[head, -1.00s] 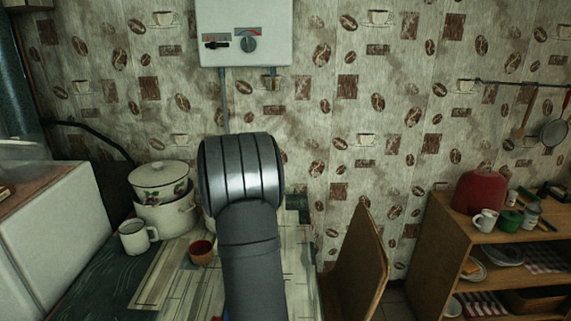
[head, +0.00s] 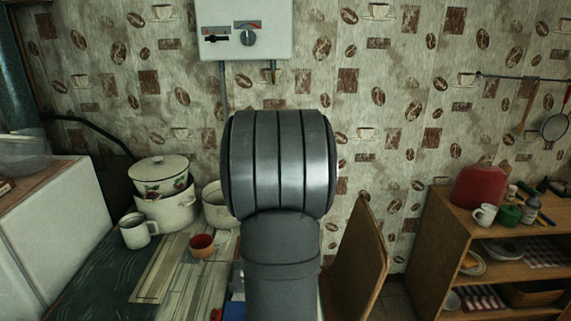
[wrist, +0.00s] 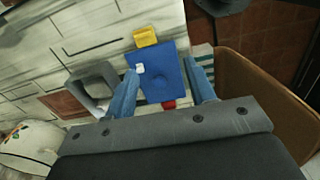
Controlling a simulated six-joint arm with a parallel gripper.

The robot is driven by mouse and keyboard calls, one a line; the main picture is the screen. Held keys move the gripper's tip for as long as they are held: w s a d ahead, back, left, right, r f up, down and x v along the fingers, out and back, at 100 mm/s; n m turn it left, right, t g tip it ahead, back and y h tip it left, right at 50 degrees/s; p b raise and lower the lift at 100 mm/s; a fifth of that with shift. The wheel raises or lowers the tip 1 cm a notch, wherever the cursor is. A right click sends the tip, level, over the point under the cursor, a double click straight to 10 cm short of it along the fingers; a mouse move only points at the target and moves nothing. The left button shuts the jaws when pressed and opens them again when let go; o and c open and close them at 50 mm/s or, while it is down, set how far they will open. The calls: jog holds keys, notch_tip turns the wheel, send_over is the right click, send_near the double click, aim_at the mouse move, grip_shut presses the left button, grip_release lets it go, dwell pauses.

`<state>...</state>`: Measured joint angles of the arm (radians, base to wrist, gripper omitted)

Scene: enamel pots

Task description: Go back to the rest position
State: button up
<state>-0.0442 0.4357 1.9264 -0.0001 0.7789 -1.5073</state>
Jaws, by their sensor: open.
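My gripper (wrist: 163,75) shows in the wrist view, with its two blue-grey fingers spread apart. No object is seen held between them. A flat blue thing (wrist: 170,68) lies on the table beyond the fingers, with a small white piece on it. In the head view my arm stands in the middle of the picture and hides the gripper. A corner of the blue thing (head: 234,311) shows low beside the arm.
A floral pot (head: 164,190), a white pot (head: 217,212), a white mug (head: 136,231) and a red-brown cup (head: 202,243) stand left of my arm. A wooden chair (head: 359,265) and a shelf (head: 440,230) are at right. A yellow block (wrist: 145,36) lies by the blue thing.

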jog(key=w+a+f, duration=0.1)
jog(key=w+a, duration=0.4)
jog(key=w, duration=0.3)
jog(key=w+a+f, duration=0.1)
jog(key=w+a, duration=0.3)
jog(key=w, duration=0.5)
jog(key=shift+a+f, duration=0.15)
jog(key=shift+a, duration=0.25)
jog(key=o, duration=1.1)
notch_tip(320, 180, up, 9)
jog(key=d+m, duration=0.3)
jog(key=m, duration=1.5)
jog(key=f, duration=1)
jog(key=shift+s+a, duration=0.1)
jog(key=shift+a, duration=0.2)
